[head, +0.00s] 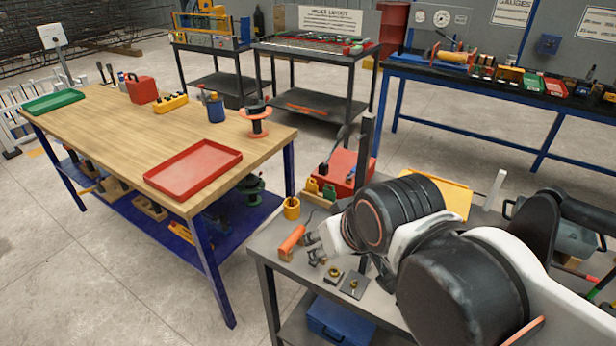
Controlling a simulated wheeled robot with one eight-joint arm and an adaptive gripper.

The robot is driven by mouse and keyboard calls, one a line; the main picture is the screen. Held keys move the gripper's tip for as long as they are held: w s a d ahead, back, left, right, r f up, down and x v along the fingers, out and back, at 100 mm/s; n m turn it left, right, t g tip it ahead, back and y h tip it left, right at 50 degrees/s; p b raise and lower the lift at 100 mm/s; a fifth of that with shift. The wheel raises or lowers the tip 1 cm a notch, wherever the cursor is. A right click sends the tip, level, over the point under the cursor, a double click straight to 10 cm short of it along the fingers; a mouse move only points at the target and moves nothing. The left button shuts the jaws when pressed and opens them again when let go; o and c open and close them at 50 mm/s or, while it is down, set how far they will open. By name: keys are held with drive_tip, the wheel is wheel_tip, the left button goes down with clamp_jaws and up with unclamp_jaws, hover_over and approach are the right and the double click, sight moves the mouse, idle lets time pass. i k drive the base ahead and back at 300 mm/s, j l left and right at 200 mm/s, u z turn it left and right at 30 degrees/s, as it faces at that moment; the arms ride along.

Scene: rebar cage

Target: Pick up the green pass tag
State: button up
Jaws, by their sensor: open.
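I cannot make out a green pass tag for certain in the head view. My arm reaches in from the right over a grey bench (275,262). My gripper (314,248) is at its far end, small and partly hidden by my own wrist, with its fingers open. It is close to an orange-handled tool (292,240) on the bench's left part. Whether the fingers touch anything there cannot be told. My arm hides much of the bench.
A wooden table (130,140) at left bears a red tray (194,167), a green tray (54,102) and a spool (258,118). The grey bench holds a yellow cup (291,208), a red box (344,170) and small metal plates (355,286). Floor shows between the tables.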

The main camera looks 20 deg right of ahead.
sight(329, 195)
drive_tip(key=i+j, duration=0.5)
drive_tip(key=i+j+z, duration=0.15)
drive_tip(key=z, duration=0.25)
drive_tip(key=i+j+z, duration=0.15)
drive_tip(key=j+z, duration=0.25)
drive_tip(key=i+j+z, duration=0.1)
drive_tip(key=z, duration=0.9)
